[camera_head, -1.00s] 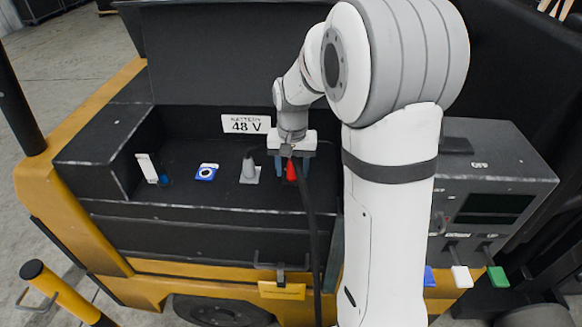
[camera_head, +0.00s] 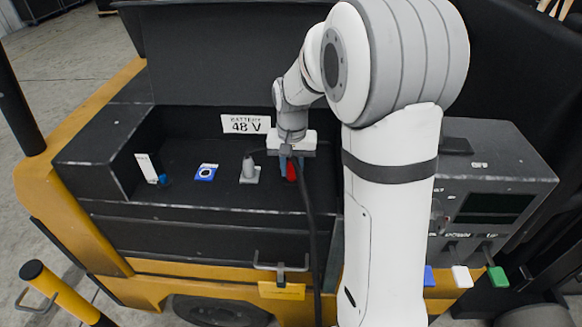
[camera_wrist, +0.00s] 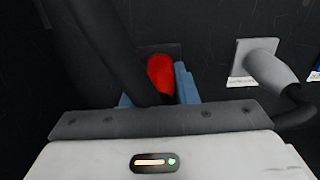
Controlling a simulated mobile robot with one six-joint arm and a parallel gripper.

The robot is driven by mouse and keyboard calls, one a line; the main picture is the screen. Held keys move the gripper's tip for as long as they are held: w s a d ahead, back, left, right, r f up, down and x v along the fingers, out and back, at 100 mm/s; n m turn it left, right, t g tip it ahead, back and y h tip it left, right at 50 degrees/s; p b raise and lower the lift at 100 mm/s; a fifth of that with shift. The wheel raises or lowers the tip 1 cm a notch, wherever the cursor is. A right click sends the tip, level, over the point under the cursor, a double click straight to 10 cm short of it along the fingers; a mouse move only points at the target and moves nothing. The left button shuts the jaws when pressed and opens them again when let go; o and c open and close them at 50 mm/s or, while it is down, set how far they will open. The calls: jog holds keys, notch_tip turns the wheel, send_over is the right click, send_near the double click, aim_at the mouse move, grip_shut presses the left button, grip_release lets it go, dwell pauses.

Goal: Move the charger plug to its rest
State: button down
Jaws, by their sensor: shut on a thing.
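A red plug-like piece (camera_head: 291,172), which I take to be the charger plug, stands in the dark battery bay under the "48 V" sign. It also shows in the wrist view (camera_wrist: 160,74). A thick black cable (camera_head: 312,225) runs from beside it down over the front of the bay. My gripper (camera_head: 291,163) points down and is shut on the red piece, with blue fingers on either side in the wrist view (camera_wrist: 158,90). The lower part of the red piece is partly hidden. I cannot tell for certain which fixture is the rest.
A grey plug (camera_head: 248,170) on a light plate stands just left of my gripper. Further left are a blue plate with a white ring (camera_head: 206,172) and a white tag (camera_head: 147,168) beside a small blue part. A grey control box (camera_head: 490,175) stands right of my arm.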

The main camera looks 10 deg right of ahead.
jog(key=shift+r+p, duration=2.15)
jog(key=shift+r, duration=0.9)
notch_tip(320, 180, up, 6)
jog(key=p, duration=0.4)
dwell(0.4)
